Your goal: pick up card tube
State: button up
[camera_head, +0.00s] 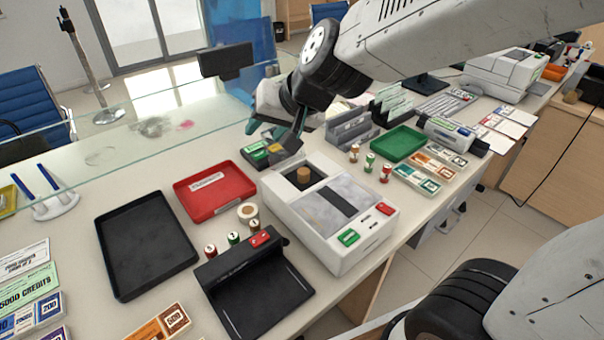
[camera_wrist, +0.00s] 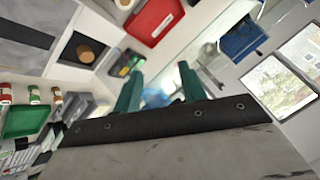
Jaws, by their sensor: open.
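The card tube is most likely the short brown cylinder (camera_head: 303,175), standing upright in the dark square recess on top of a white counter machine (camera_head: 335,241). It also shows at the upper left of the wrist view (camera_wrist: 87,53), off to the left of my fingers. My gripper (camera_head: 274,136) is open and empty, above and behind the machine, apart from the cylinder. Its two green fingers are spread in the wrist view (camera_wrist: 160,80), with nothing between them. The cylinder's lower part is hidden in the recess.
A red tray (camera_head: 214,197), a black tray (camera_head: 146,245) and a black device (camera_head: 252,290) stand left of the machine. Several small capped rolls stand near it. A green tray (camera_head: 398,143) and grey racks (camera_head: 350,128) lie behind it. A glass screen (camera_head: 140,116) edges the counter.

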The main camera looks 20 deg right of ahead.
aim_at(300, 173)
jog(key=w+a+f+m+t+h, duration=0.2)
jog(key=w+f+m+t, duration=0.15)
jog(key=w, duration=0.45)
jog(key=d+f+m+h, duration=0.1)
jog(key=f+h, duration=0.2)
jog(key=f, duration=0.1)
jog(key=w+d+f+m+g+h, duration=0.1)
jog(key=f+m+h, duration=0.1)
jog(key=f+h, duration=0.1)
jog(key=d+f+m+h, duration=0.1)
jog(key=f+m+h, duration=0.1)
jog(key=f+h, duration=0.1)
jog(key=shift+w+d+f+g, duration=0.1)
jog(key=shift+d+f+g, duration=0.1)
jog(key=shift+f, duration=0.25)
jog(key=shift+w+d+f+g, duration=0.1)
jog(key=shift+f+g, duration=0.05)
jog(key=shift+f, duration=0.25)
jog(key=s+f+h, duration=0.1)
jog(key=s+d+f+m+g+h, duration=0.1)
jog(key=s+h, duration=0.1)
jog(key=s+d+f+g+h, duration=0.1)
jog(key=h, duration=0.1)
jog(key=shift+s+d+m, duration=0.25)
jog(key=shift+s+m, duration=0.1)
jog(key=shift+d, duration=0.3)
jog(key=x, duration=0.7)
jog(key=shift+w+d+r, duration=0.1)
jog(key=shift+w, duration=0.05)
jog(key=shift+g, duration=0.3)
